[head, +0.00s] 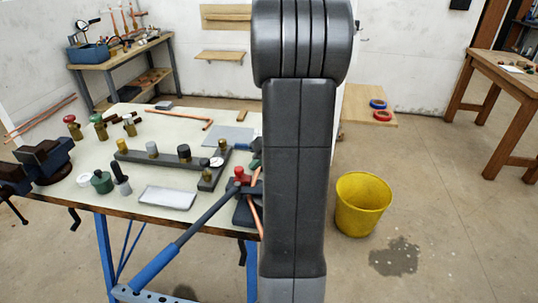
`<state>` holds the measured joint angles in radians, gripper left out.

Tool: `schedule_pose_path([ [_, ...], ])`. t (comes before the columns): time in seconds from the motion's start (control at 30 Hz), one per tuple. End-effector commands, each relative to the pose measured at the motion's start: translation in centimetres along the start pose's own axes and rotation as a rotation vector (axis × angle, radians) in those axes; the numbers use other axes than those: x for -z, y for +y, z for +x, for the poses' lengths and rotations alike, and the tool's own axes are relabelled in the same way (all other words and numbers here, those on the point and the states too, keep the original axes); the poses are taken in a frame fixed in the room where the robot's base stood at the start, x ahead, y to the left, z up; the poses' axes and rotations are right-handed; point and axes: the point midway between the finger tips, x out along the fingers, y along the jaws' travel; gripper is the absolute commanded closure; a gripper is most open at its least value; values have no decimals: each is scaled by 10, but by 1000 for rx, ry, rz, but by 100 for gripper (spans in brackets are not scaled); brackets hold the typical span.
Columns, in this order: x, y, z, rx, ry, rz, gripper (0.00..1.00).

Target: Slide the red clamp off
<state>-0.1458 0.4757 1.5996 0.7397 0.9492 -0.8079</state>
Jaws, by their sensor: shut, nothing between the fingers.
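I cannot pick out the red clamp with certainty. A small red-topped piece (240,174) sits near the right edge of the workbench (185,222), beside a dark tool with a long blue-handled bar (155,265). My own arm stands in front of this end of the bench and hides part of it. Another red-topped brass fitting (72,125) stands at the left of the bench. A red ring (382,115) lies on a wooden board to the right, close to a blue ring (378,104). My gripper does not show.
A yellow bucket (362,205) stands on the floor right of the bench, near a dark floor stain (395,257). A vise (45,165) is at the bench's left end. A dark manifold (170,157) and a grey tray (166,197) lie on top. Floor at the right is open.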

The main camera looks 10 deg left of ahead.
Motion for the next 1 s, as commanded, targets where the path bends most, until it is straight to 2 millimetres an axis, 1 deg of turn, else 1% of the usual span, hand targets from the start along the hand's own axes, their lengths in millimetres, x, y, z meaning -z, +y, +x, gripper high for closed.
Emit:
schedule_pose_path([
  [0.03, 1, -5, 2, 0, 0, -1, 100],
  [0.13, 0, -10, 5, 0, -1, -2, 100],
  [0.57, 0, -12, 8, -1, 0, 0, 100],
  [0.67, 2, -17, 13, -1, 1, -2, 100],
  [0.8, 8, -27, 21, -1, 1, -4, 100],
  [1.0, 10, -30, 21, 0, 1, 0, 100],
])
